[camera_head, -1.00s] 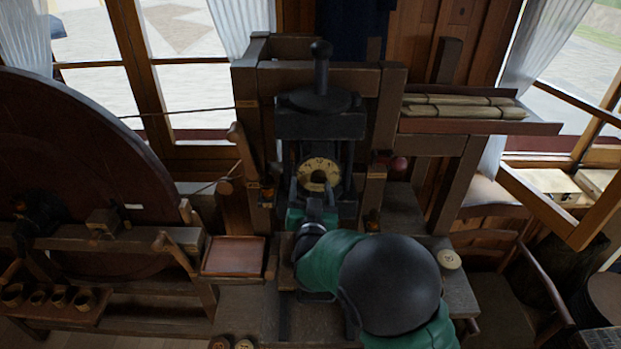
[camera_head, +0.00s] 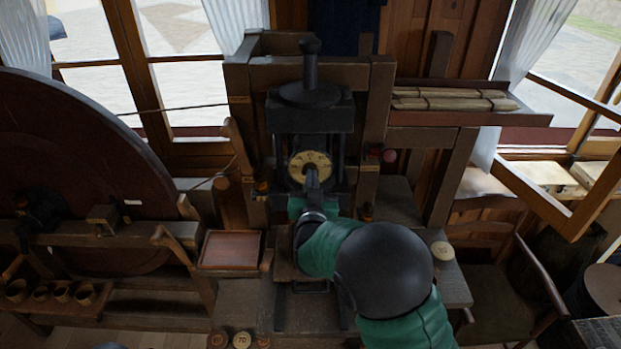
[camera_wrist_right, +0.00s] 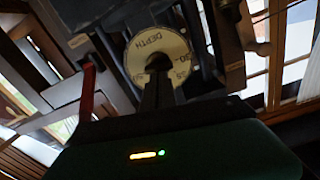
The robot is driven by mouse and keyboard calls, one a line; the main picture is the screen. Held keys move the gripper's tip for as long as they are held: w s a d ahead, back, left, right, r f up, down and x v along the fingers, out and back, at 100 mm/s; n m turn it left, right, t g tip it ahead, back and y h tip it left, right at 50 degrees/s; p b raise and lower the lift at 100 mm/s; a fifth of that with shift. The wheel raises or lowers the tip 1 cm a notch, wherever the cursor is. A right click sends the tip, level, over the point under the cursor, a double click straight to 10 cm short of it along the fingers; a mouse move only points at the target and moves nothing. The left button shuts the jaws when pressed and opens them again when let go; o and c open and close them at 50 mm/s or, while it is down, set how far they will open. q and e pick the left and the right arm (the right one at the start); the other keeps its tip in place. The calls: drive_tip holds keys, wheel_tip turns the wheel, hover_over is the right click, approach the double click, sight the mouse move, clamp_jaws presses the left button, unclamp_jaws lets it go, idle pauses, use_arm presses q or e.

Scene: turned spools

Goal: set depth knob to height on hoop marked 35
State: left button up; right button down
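The depth knob (camera_head: 309,166) is a pale yellow dial on the front of the dark press. It also shows in the wrist view (camera_wrist_right: 158,52), with the word DEPTH and numbers around its rim, only partly legible. My right gripper (camera_head: 312,180) reaches up to the dial's middle. In the wrist view its fingers (camera_wrist_right: 159,88) are close together over the dark centre of the dial and look shut on it; they hide the lower middle. A round pale disc (camera_head: 442,250) lies on the bench at the right, its marking too small to read. No hoop marked 35 can be made out. My left gripper is not in view.
Several round discs (camera_head: 242,340) lie at the lower edge, one seemingly marked 70. A reddish tray (camera_head: 231,250) and a large dark wheel (camera_head: 75,170) are at the left. Press posts (camera_head: 375,130) flank the dial closely. A red lever (camera_wrist_right: 87,95) shows beside the gripper.

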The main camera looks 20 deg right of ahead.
drive_tip(key=shift+w+d+r, duration=0.15)
drive_tip(key=shift+d+r, duration=0.05)
drive_tip(key=shift+r, duration=0.1)
idle(0.6)
